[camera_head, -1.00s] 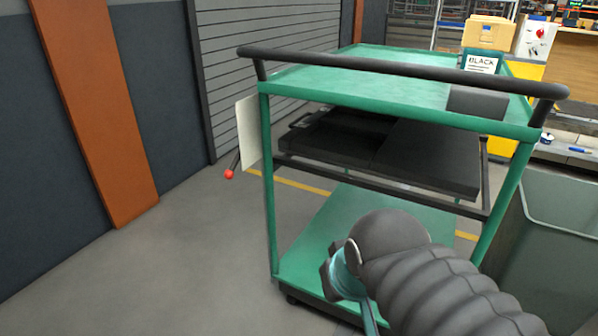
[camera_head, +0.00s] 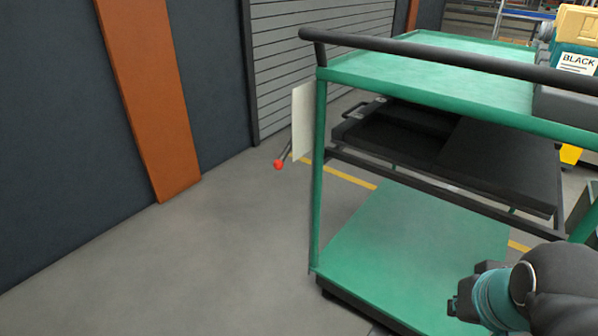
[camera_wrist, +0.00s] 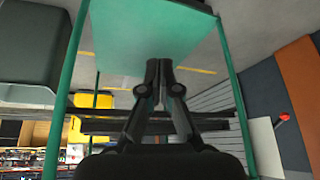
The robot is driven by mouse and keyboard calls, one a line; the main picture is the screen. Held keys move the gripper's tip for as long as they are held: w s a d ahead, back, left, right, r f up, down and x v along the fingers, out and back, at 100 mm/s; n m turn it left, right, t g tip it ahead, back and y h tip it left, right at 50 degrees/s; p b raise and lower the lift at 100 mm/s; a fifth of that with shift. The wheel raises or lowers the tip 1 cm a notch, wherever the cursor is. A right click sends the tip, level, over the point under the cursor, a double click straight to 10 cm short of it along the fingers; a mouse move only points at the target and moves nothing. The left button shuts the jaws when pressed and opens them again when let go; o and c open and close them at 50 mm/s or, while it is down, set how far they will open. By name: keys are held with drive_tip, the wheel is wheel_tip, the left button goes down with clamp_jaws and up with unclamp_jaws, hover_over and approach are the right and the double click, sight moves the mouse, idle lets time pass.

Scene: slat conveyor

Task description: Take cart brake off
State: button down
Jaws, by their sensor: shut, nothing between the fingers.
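The green cart (camera_head: 318,170) stands in front of me with a black push handle (camera_head: 420,52) along its near top edge. A brake lever with a red ball knob (camera_head: 278,164) sticks out at the cart's left side, beside a pale plate (camera_head: 302,122). The red knob also shows at the right of the wrist view (camera_wrist: 285,116). My gripper (camera_wrist: 165,66) is shut and empty in the wrist view, with the cart's frame and shelves beyond it. It is apart from the knob. In the head view only part of my arm shows at lower right; the fingertips are hidden there.
The floor (camera_head: 200,260) left of the cart is clear up to a dark wall with an orange post (camera_head: 150,90). A grey slatted shutter (camera_head: 310,50) stands behind. A dark drawer tray (camera_head: 400,140) sits under the cart's top. A sign reading BLACK (camera_head: 578,62) is at right.

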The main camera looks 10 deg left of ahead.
drive_tip(key=w+a+f+m+g+y+b, duration=0.25)
drive_tip(key=w+a+y, duration=0.25)
drive_tip(key=a, duration=0.4)
drive_tip(key=w+a+f+m+g+y+b, duration=0.2)
drive_tip(key=w+a+g+y+b, duration=0.15)
drive_tip(key=w+a+y, duration=0.35)
drive_tip(key=w+a+m+t+y+b, duration=0.1)
drive_tip(key=w+y, duration=0.3)
drive_tip(key=w, duration=0.4)
drive_tip(key=w+a+m+t+y+b, duration=0.2)
drive_tip(key=w+a+m+y+b, duration=0.1)
drive_tip(key=w, duration=0.6)
drive_tip(key=shift+w+a+f+m+t+y+b, duration=0.3)
drive_tip(key=shift+m+y+b, duration=0.1)
drive_tip(key=shift+b, duration=0.25)
drive_tip(key=s+r+x, duration=0.1)
drive_tip(key=s+x, duration=0.1)
drive_tip(key=x, duration=1.1)
drive_tip(key=shift+s+r+b, duration=0.25)
drive_tip(key=shift+r+b, duration=0.05)
